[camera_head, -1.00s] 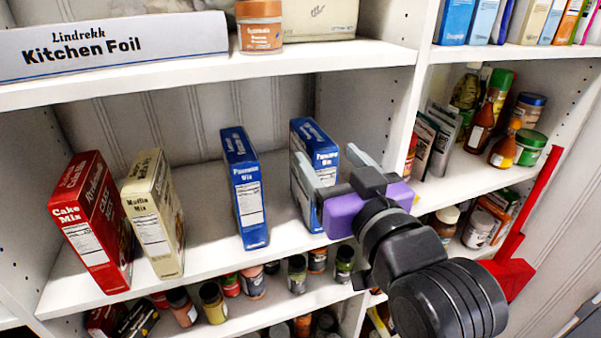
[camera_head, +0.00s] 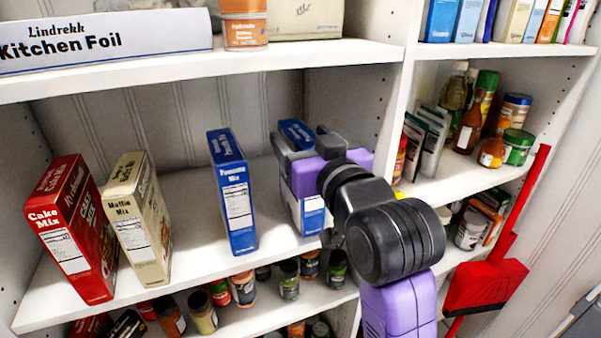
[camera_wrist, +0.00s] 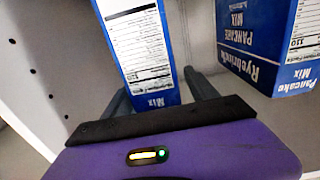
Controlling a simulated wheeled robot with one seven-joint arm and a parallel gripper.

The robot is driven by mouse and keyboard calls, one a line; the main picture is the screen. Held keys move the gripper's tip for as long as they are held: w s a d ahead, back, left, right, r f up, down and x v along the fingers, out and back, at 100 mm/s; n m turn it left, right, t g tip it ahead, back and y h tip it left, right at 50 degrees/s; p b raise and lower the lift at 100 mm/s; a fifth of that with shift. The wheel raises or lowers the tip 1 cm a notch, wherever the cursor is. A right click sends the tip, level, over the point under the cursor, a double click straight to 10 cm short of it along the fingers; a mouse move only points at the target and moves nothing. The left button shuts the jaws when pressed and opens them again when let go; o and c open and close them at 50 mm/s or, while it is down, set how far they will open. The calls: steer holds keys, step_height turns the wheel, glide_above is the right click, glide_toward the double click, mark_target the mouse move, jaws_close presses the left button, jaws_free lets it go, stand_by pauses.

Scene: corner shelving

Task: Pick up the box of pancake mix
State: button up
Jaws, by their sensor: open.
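Two blue pancake mix boxes stand upright on the middle shelf. The right box (camera_head: 312,218) is largely hidden behind my gripper (camera_head: 300,137). My gripper is open, with one finger on each side of that box near its top. In the wrist view this box (camera_wrist: 140,50) appears upside down, its white label facing me, between the spread fingers (camera_wrist: 155,84). I cannot tell whether the fingers touch it. The left pancake mix box (camera_head: 234,195) stands apart to the left; it also shows in the wrist view (camera_wrist: 262,40) at the upper right.
A red cake mix box (camera_head: 75,230) and a cream muffin mix box (camera_head: 136,220) stand farther left. The shelf above holds a kitchen foil box (camera_head: 105,42). A shelf divider (camera_head: 400,90) rises close to the right. Several jars (camera_head: 243,287) stand on the shelf below.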

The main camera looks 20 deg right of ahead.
steer(key=shift+w, duration=0.55)
jaws_close()
steer(key=shift+r, duration=0.1)
